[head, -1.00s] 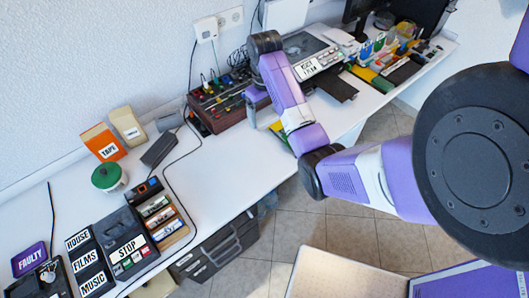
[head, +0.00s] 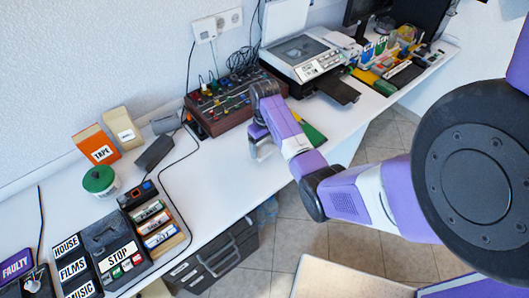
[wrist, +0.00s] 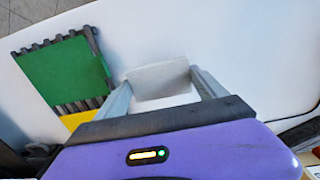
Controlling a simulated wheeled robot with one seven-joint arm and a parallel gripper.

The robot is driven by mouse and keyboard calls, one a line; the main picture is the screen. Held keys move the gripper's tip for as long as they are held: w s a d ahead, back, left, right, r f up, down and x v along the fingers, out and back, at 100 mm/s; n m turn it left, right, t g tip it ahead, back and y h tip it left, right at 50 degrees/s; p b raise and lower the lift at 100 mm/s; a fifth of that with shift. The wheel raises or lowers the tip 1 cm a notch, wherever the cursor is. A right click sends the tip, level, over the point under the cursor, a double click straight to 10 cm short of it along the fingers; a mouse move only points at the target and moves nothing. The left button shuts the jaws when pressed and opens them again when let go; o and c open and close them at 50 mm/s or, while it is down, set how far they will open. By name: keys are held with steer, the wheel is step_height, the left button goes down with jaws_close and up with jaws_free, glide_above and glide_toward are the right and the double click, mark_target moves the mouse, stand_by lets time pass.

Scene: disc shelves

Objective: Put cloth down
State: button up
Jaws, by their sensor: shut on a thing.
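My gripper (head: 263,153) hangs low over the white desk, in front of the brown box with coloured knobs. In the wrist view my gripper (wrist: 160,84) is shut on a pale grey-white cloth (wrist: 158,76), which spans the gap between the two fingers. White desk surface shows around the cloth. I cannot tell whether the cloth touches the desk. In the head view the cloth is too small to make out.
A green and yellow item (wrist: 66,76) on a dark ribbed piece lies left of my gripper in the wrist view. The knob box (head: 234,103) and a disc machine (head: 302,58) stand behind. The desk (head: 215,180) is clear to the left of my gripper.

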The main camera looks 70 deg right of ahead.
mark_target(264, 148)
steer(key=shift+f, duration=1.85)
